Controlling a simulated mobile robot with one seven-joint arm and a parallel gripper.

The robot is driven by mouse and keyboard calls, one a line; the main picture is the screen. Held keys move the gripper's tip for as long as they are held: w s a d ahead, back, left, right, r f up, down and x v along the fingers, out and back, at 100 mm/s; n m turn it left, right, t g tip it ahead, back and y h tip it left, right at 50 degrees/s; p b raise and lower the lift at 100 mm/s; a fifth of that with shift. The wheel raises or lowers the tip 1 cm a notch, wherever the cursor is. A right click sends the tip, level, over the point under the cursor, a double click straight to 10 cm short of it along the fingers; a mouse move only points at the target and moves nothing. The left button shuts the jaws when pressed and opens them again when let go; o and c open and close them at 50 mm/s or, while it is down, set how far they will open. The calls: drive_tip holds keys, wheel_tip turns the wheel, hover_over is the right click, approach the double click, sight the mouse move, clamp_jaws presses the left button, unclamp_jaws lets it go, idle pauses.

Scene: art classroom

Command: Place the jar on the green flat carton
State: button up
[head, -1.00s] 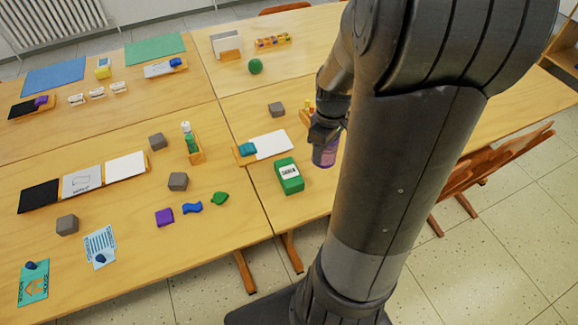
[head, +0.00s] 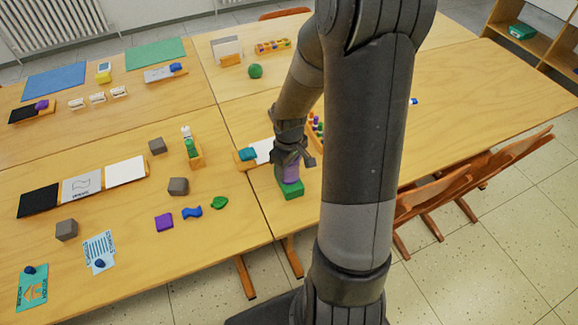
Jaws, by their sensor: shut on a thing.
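The jar (head: 292,173) is a purple cylinder under my gripper. My gripper (head: 293,160) is shut on its upper part. The green flat carton (head: 291,190) lies on the table near its front edge. The jar is over the carton in the picture and covers most of its top and its label. I cannot tell whether the jar's base touches the carton.
A white sheet with a teal object (head: 247,154) lies just left of my gripper. A wooden holder with coloured items (head: 317,128) is behind, partly hidden by my arm. Grey blocks (head: 178,186) and a green shape (head: 219,203) lie to the left. Chairs (head: 475,178) stand at the right.

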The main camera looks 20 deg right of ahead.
drive_tip(key=shift+f, duration=0.15)
drive_tip(key=o, duration=1)
wheel_tip(320, 180, up, 12)
drive_tip(key=s+a+r+m+t, duration=0.2)
drive_tip(key=s+a+r, duration=0.2)
drive_tip(key=s+r, duration=0.4)
drive_tip(key=s+a+r+m+t, duration=0.3)
drive_tip(key=s+a+r, duration=0.1)
drive_tip(key=s+r, duration=0.4)
drive_tip(key=shift+r+t, duration=0.3)
drive_tip(key=shift+r, duration=0.25)
